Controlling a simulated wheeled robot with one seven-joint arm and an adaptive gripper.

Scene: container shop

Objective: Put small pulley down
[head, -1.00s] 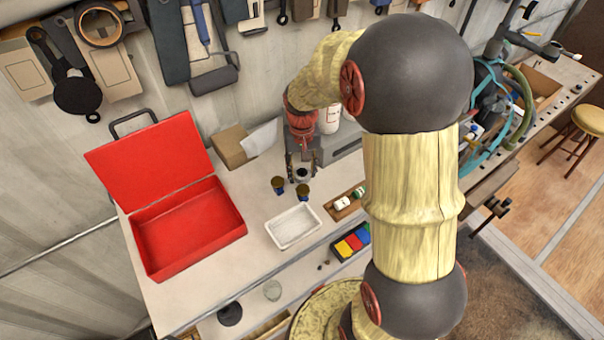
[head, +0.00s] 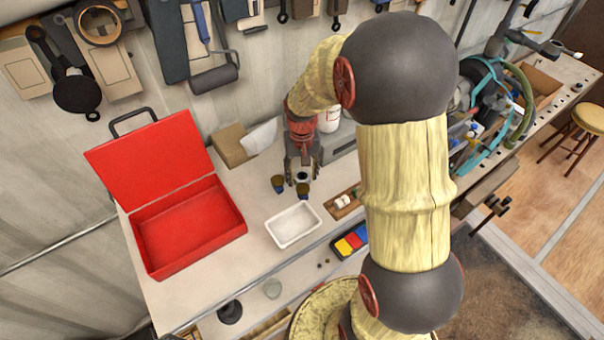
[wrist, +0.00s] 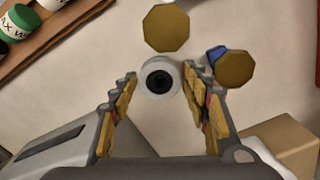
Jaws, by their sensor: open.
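The small pulley (wrist: 160,79), a pale grey disc with a dark centre hole, lies between my open fingertips in the wrist view. Narrow gaps show between it and both fingers. In the head view the pulley (head: 302,177) shows just below my gripper (head: 302,168), over the workbench (head: 262,190). It seems to be at the bench top, but I cannot tell whether it touches.
Two brown-topped knobs (wrist: 166,28) (wrist: 236,68) stand close to the pulley. A white tray (head: 293,226) is in front, a wooden tray with small bottles (head: 344,205) to the right. An open red toolbox (head: 190,229) stands left, cardboard (head: 231,146) behind.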

